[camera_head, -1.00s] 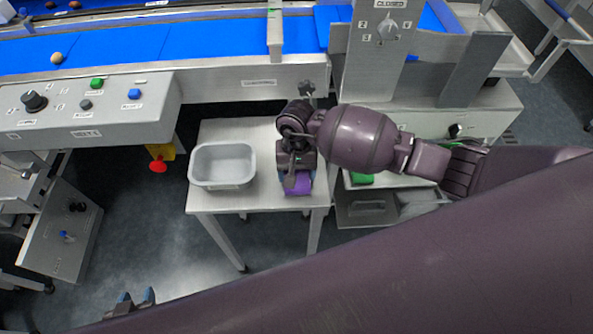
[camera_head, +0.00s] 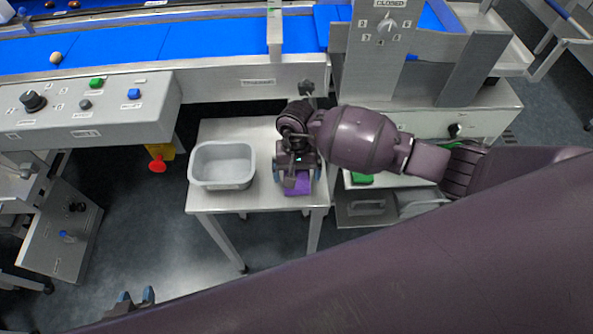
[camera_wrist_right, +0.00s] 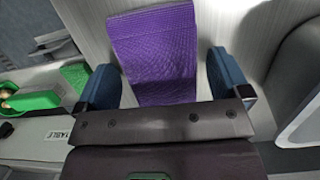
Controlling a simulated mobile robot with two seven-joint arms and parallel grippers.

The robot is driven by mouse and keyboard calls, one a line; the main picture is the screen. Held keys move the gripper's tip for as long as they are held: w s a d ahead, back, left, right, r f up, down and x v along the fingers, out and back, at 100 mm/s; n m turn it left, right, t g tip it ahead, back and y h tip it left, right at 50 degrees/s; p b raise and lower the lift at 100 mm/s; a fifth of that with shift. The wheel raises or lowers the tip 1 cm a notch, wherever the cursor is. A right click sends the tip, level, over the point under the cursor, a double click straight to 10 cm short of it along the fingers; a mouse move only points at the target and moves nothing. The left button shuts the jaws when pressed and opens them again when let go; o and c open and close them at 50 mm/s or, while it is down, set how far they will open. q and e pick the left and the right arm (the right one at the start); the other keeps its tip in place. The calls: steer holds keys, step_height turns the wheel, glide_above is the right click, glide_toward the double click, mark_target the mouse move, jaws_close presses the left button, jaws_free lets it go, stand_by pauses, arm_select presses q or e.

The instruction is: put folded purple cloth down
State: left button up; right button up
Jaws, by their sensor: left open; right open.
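The folded purple cloth (camera_head: 297,188) lies on the small steel side table (camera_head: 232,203), partly hidden under my right gripper (camera_head: 298,181) in the head view. In the right wrist view, the purple cloth (camera_wrist_right: 155,50) lies flat between the spread blue fingers of the right gripper (camera_wrist_right: 165,82), with a gap on each side. The right gripper is open. My left gripper (camera_head: 136,297) is open and empty at the bottom left of the head view, away from the table.
A grey tub (camera_head: 222,183) stands on the side table, left of the right gripper. The blue conveyor (camera_head: 190,38) and a control panel (camera_head: 95,108) lie behind. A green item (camera_head: 362,179) is right of the table. The wrist view shows a green container (camera_wrist_right: 32,100).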

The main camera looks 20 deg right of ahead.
step_height(320, 180, up, 12)
steer(key=w, duration=0.2)
steer(key=s+a+m+g+y, duration=0.2)
steer(key=s+a+m+y, duration=0.65)
steer(key=a+y, duration=0.2)
step_height(320, 180, up, 4)
steer(key=a+m+t+y, duration=0.2)
steer(key=m+t+y, duration=0.45)
steer(key=m, duration=0.55)
steer(key=w+d+f+m+t+h, duration=0.15)
steer(key=d+m+t+h, duration=0.4)
steer(key=m, duration=0.75)
steer(key=d+f+m+t+h, duration=0.2)
steer(key=d+m+t, duration=0.6)
steer(key=m, duration=0.6)
arm_select(q)
steer(key=shift+w+r, duration=0.1)
steer(key=shift+r, duration=0.1)
arm_select(e)
steer(key=s+d+f+m+g+h, duration=0.5)
steer(key=s+d+f+m+h, duration=0.5)
steer(key=m, duration=1)
steer(key=s+d+f, duration=0.2)
steer(key=s+f, duration=0.1)
steer(key=f, duration=0.1)
steer(key=shift+f, duration=0.15)
steer(key=shift+s+d, duration=0.1)
